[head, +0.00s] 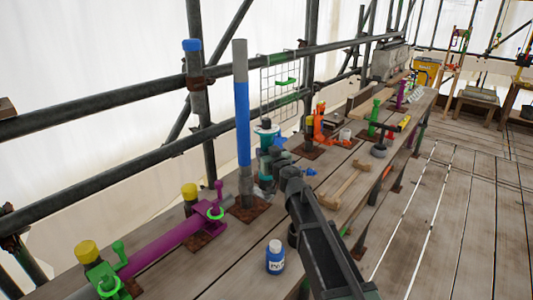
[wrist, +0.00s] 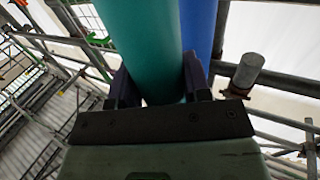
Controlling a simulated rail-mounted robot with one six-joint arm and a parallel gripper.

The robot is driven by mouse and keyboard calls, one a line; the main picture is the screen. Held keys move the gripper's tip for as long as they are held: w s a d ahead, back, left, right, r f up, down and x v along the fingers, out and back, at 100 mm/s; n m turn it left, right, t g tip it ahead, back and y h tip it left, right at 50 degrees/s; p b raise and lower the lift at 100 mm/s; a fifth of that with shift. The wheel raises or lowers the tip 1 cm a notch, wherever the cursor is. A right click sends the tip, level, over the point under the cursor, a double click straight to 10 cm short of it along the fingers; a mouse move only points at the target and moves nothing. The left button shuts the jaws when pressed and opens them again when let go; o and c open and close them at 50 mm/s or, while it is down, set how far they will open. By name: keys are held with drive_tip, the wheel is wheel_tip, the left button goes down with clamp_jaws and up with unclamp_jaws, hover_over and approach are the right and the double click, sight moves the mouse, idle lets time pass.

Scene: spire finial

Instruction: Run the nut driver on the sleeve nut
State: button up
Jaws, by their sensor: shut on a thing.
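My gripper (head: 274,166) is shut on an upright teal cylinder (wrist: 152,40), which looks like the nut driver. In the wrist view the two dark fingers (wrist: 158,84) stand on either side of it. In the head view its teal body (head: 266,133) shows a flared collar and dark top above my wrist. It stands close beside a tall blue post (head: 243,125) with a grey top and grey lower end. The blue post also shows behind it in the wrist view (wrist: 199,28). The driver's lower end is hidden in both views. I cannot pick out the sleeve nut for certain.
A purple tube (head: 165,248) with green clamps lies at front left. A blue bottle (head: 275,258) and a wooden mallet (head: 340,186) are on the planks near my arm. An orange tool (head: 321,124) stands farther back. Scaffold rails (head: 130,90) run behind the bench.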

wheel_tip(320, 180, down, 4)
drive_tip(key=b, duration=0.2)
drive_tip(key=shift+r+b, duration=0.25)
drive_tip(key=shift+b, duration=0.15)
drive_tip(key=shift+s+f, duration=0.1)
drive_tip(key=shift+s, duration=0.1)
drive_tip(key=shift+c, duration=0.4)
drive_tip(key=shift+f+b, duration=0.15)
drive_tip(key=shift+b, duration=0.35)
clamp_jaws()
